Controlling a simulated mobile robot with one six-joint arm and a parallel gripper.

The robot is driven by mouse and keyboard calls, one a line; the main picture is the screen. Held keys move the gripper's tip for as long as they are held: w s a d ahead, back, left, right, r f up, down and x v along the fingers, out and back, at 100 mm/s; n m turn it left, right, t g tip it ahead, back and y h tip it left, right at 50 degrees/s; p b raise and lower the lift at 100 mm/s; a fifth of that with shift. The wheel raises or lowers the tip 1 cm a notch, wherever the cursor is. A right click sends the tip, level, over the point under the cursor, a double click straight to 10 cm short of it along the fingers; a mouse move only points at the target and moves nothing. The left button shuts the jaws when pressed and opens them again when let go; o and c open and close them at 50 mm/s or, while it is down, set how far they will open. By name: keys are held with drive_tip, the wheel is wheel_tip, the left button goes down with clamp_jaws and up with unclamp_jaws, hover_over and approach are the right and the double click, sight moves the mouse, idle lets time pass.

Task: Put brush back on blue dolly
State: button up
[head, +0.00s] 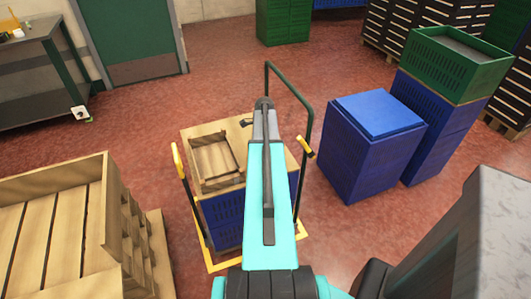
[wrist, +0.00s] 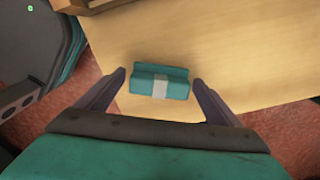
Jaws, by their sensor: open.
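The brush (wrist: 160,82) is a small teal block with a white band in the middle. It lies on a pale wooden top (wrist: 235,65) in the wrist view. My gripper (wrist: 158,76) is open, with one finger on each side of the brush and a gap at both ends. Nothing is held. In the head view my arm reaches over a stack of blue crates (head: 222,220) with the wooden top, standing on a yellow-edged dolly (head: 228,262). The brush is hidden behind the arm there.
A shallow wooden tray (head: 214,162) lies on the wooden top. A dark upright handle (head: 308,110) rises behind it. Blue crates (head: 372,145) stand right, and a wooden crate (head: 105,225) stands left. Open red floor (head: 225,75) lies beyond.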

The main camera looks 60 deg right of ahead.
drive_tip(key=shift+r, duration=0.1)
wheel_tip(320, 180, up, 12)
drive_tip(key=b, duration=0.1)
drive_tip(key=shift+b, duration=0.4)
idle(0.4)
drive_tip(key=shift+r, duration=0.15)
idle(0.6)
